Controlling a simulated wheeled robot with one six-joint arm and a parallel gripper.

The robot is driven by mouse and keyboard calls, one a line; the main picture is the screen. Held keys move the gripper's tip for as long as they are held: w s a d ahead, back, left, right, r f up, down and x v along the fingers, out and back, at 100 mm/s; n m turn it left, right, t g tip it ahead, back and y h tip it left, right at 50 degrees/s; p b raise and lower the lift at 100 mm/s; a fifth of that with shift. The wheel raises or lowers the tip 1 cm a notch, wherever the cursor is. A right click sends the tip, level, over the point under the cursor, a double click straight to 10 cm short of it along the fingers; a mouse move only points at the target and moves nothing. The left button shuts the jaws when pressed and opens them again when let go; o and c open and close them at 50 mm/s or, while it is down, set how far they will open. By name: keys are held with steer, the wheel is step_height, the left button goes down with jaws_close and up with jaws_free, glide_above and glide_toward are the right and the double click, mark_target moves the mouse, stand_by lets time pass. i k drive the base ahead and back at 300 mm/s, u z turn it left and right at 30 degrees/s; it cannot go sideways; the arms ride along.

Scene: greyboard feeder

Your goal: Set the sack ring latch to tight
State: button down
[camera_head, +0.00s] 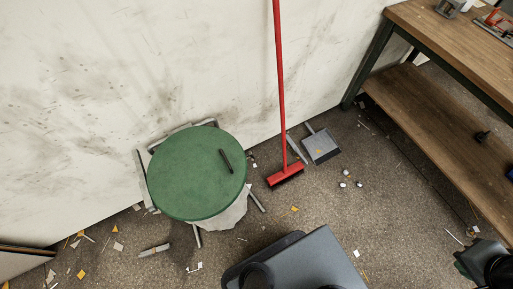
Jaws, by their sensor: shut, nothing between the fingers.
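A sack stand with a round green lid (197,173) stands on the floor against the wall, left of the middle. A short black bar (225,161), like a handle, lies on the right part of the lid. A pale sack (225,217) shows below the lid's lower right edge, between grey metal legs. The sack ring and its latch are hidden or too small to make out, so I cannot tell the latch's setting. No gripper fingers can be made out; a dark part cut off at the lower right corner may belong to my arm.
A red broom (285,173) leans on the wall right of the stand, beside a grey dustpan (320,146). A wooden workbench (455,45) with a lower shelf fills the right. Scraps litter the floor. My dark base is at the bottom middle, close to the stand.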

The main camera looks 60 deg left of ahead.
mark_target(249, 153)
steer(key=u, duration=2.55)
steer(key=k, duration=0.5)
steer(key=u, duration=0.3)
steer(key=i, duration=0.45)
steer(key=u, duration=0.45)
